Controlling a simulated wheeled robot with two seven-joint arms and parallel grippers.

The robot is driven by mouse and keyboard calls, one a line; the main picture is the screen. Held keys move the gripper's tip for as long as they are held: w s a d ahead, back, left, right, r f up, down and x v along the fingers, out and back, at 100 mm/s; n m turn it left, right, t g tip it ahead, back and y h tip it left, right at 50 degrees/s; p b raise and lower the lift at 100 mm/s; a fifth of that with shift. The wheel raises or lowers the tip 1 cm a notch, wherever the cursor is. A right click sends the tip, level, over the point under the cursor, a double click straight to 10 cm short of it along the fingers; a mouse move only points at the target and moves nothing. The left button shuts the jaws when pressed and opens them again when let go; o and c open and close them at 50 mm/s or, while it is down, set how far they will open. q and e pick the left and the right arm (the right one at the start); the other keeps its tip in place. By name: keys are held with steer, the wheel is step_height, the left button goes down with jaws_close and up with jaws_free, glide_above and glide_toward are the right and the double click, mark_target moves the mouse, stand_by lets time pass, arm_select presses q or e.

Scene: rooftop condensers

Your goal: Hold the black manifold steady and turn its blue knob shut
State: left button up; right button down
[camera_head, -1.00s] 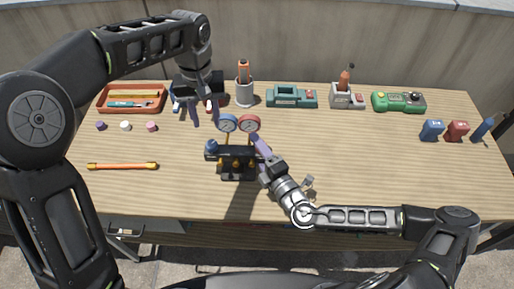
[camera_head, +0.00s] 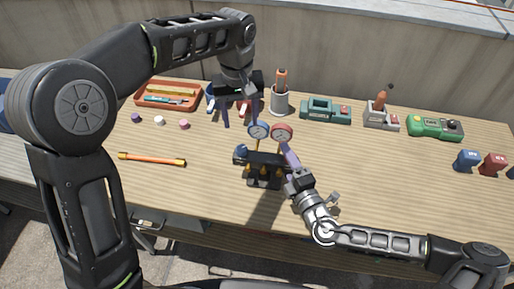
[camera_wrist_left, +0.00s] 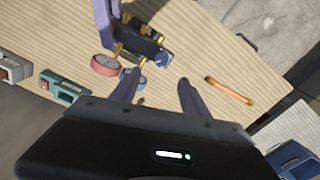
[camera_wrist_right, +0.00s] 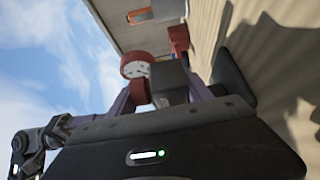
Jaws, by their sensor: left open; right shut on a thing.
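The black manifold (camera_head: 264,166) stands upright on the wooden bench near its front edge. It carries a blue gauge (camera_head: 259,131) and a red gauge (camera_head: 282,133) on top. Its blue knob (camera_head: 241,152) is at its left end, and also shows in the left wrist view (camera_wrist_left: 163,59). My left gripper (camera_head: 241,116) is open and empty, above and behind the knob, not touching it. My right gripper (camera_head: 291,160) is shut on the manifold's right end. In the right wrist view a dark block (camera_wrist_right: 170,84) is between its fingers, with the red gauge (camera_wrist_right: 137,66) beside it.
An orange rod (camera_head: 152,159) lies left of the manifold. An orange tray (camera_head: 168,94), a tool cup (camera_head: 280,100), a teal case (camera_head: 326,111) and a green device (camera_head: 435,127) stand along the back. The bench right of the manifold is mostly clear.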

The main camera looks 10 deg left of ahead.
mark_target(241, 148)
arm_select(q)
steer(key=n, duration=0.3)
steer(key=r+n, duration=0.1)
steer(key=n, duration=0.1)
steer(key=shift+s+a+n, duration=0.1)
steer(key=shift+a+n, duration=0.05)
steer(key=shift+n, duration=0.25)
steer(key=shift+f, duration=0.1)
step_height(241, 148, down, 12)
steer(key=shift+r, duration=0.1)
jaws_close()
stand_by(0.7)
